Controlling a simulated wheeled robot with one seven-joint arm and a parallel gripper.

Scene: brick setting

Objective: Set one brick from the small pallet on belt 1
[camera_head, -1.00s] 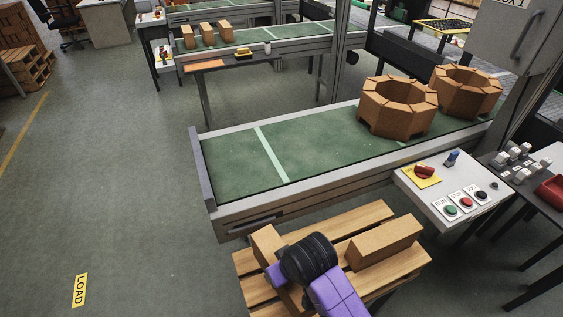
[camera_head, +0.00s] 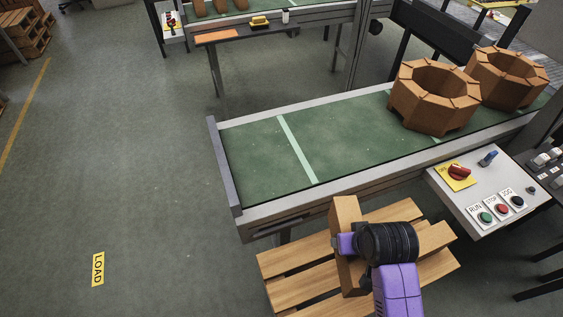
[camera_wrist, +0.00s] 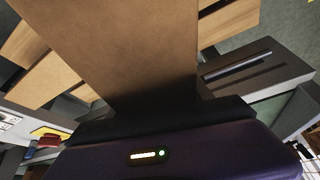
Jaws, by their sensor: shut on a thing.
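My gripper (camera_head: 348,243) is shut on a tan brick (camera_head: 345,212) above the small wooden pallet (camera_head: 290,263). The brick stands out in front of the near belt's side. In the wrist view the brick (camera_wrist: 130,45) fills the upper middle, between the jaws. The near green belt (camera_head: 250,160), which I take as belt 1, has a pale line across it; its left end is bare.
Two octagonal brick rings (camera_head: 435,97) (camera_head: 507,78) stand towards the right end of the near belt. A control panel (camera_head: 480,185) with buttons juts out at the right. A grey end plate (camera_head: 224,165) rises at the belt's left end. Floor on the left is open.

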